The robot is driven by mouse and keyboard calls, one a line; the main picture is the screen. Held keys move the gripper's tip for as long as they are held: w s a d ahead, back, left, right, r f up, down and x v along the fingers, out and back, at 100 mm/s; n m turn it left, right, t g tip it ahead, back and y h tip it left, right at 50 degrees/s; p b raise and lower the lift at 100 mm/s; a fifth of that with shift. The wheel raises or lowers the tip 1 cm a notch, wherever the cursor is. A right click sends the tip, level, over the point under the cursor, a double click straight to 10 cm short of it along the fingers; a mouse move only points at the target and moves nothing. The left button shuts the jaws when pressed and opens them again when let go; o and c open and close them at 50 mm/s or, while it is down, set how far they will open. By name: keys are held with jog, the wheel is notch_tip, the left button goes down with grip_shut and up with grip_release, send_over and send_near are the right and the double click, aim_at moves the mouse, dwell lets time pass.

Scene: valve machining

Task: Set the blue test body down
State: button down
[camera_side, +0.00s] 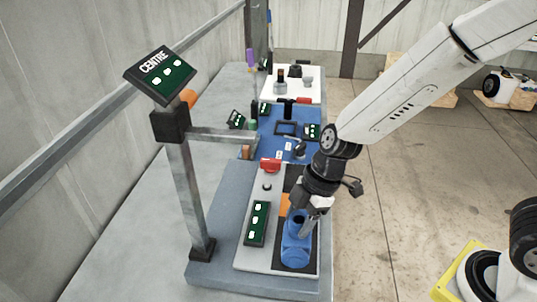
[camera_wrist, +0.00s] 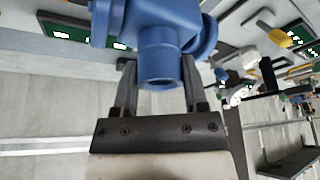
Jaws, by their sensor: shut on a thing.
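The blue test body (camera_side: 296,246) is a valve-like casting with round flanges, at the near right of the workbench in the side view. My gripper (camera_side: 310,212) is shut on it from above. In the wrist view the blue test body (camera_wrist: 165,40) fills the top middle, its round neck between the two dark fingers of my gripper (camera_wrist: 160,85). The body is over the dark strip of a light plate (camera_side: 245,262). I cannot tell whether its underside touches that strip.
A green display panel (camera_side: 257,224) and a red button (camera_side: 270,164) sit on the plate beside the body. A post with a "CENTRE" screen (camera_side: 160,75) stands at left. A blue mat (camera_side: 270,130) with several small items lies farther back.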

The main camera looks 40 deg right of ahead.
jog(key=shift+f, duration=0.1)
dwell(0.3)
jog(key=shift+c, duration=0.6)
grip_release()
jog(key=v, duration=1.2)
jog(key=shift+d, duration=0.1)
jog(key=s+d+f+m+t+h, duration=0.1)
jog(key=s+d+f+m+h, duration=0.2)
jog(key=d+f+m, duration=0.7)
jog(key=d+m+h, duration=0.1)
jog(key=m, duration=0.4)
jog(key=shift+d+m+t, duration=0.3)
jog(key=shift+m, duration=0.1)
